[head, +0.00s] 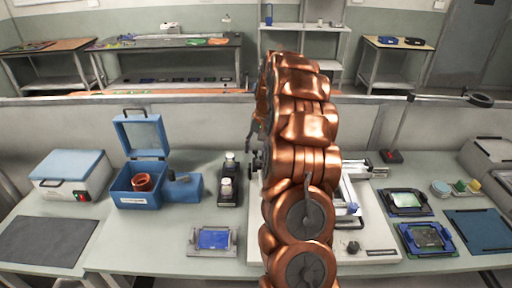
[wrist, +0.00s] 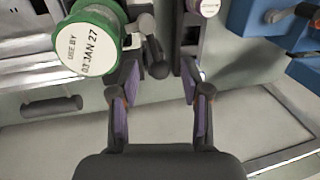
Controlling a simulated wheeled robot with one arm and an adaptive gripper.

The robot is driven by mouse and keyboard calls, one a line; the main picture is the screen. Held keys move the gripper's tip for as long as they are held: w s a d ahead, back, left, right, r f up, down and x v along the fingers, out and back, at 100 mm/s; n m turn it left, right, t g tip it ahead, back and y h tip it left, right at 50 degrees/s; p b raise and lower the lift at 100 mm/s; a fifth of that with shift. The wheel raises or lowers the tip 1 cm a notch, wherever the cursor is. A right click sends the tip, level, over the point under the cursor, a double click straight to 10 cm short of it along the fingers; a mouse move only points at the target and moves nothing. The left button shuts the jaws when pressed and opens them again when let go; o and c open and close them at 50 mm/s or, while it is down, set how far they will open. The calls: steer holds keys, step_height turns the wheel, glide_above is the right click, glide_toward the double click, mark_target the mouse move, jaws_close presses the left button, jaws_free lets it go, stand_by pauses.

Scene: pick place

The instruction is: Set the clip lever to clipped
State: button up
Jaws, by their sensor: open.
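In the wrist view my gripper (wrist: 160,92) is open, its two dark fingers with purple pads spread apart and nothing between them. The gripper is mostly hidden there.
The green jar (wrist: 92,38), labelled "USE BY 03 JAN 27", is close to the left finger. A blue box (head: 137,190) with its lid up and a dark holder (head: 229,197) stand left of my arm. Board fixtures (head: 428,238) lie right.

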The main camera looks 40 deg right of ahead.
steer(key=shift+c, duration=0.2)
jaws_close()
steer(key=shift+d+f+m+b, duration=0.25)
steer(key=shift+m+b, duration=0.15)
steer(key=shift+b, duration=0.55)
steer(key=shift+s+d+r+m+b, duration=0.15)
steer(key=shift+s+r+m+b, duration=0.15)
steer(key=shift+m+b, duration=0.45)
steer(key=shift+o, duration=0.2)
jaws_free()
